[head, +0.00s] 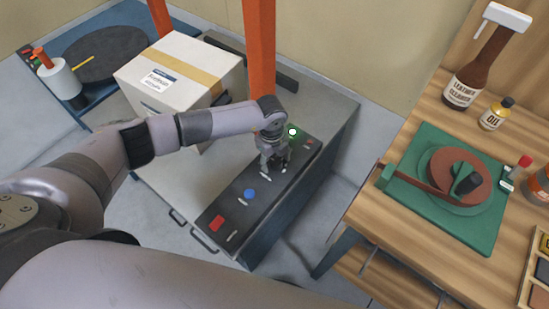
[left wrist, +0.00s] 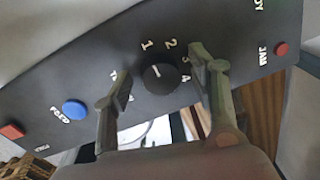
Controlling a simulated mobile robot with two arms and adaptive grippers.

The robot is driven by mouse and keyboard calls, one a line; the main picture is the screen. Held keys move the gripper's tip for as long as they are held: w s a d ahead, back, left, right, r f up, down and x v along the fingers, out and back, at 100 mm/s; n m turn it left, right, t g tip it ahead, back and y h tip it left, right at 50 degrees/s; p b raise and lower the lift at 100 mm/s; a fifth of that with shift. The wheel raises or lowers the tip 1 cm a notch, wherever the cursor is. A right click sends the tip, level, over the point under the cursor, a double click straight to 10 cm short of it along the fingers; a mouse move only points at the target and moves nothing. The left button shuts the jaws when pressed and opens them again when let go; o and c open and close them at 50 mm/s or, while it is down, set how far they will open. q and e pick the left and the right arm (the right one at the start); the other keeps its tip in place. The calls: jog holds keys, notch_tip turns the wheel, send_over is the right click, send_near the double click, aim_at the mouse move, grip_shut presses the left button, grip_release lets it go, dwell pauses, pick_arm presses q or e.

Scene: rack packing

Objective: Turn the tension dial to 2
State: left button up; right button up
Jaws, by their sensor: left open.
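The black round tension dial (left wrist: 160,77) sits on the dark control panel (head: 224,199), with the numbers 1 to 4 printed around its upper and right side in the left wrist view. A short white mark shows on the dial, but I cannot tell for sure which number it points at. My left gripper (head: 274,170) is over the panel, fingers pointing down. In the left wrist view its open fingers (left wrist: 161,82) stand on either side of the dial, with visible gaps. In the head view the gripper hides the dial. My right gripper is not in view.
The panel also carries a blue FEED button (head: 250,193), a red button (head: 217,222) and a green-ringed light (head: 292,132). A carton (head: 170,83) and an orange post (head: 259,45) stand behind. A wooden bench (head: 395,214) is at right.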

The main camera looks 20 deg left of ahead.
pick_arm(q)
jog(key=shift+c, duration=0.3)
jog(key=c, duration=1.1)
jog(key=shift+m, duration=0.3)
jog(key=m+b, duration=0.2)
jog(key=m, duration=0.2)
jog(key=shift+w, duration=0.1)
jog(key=shift+m+b, duration=0.9)
jog(key=shift+m, duration=1.1)
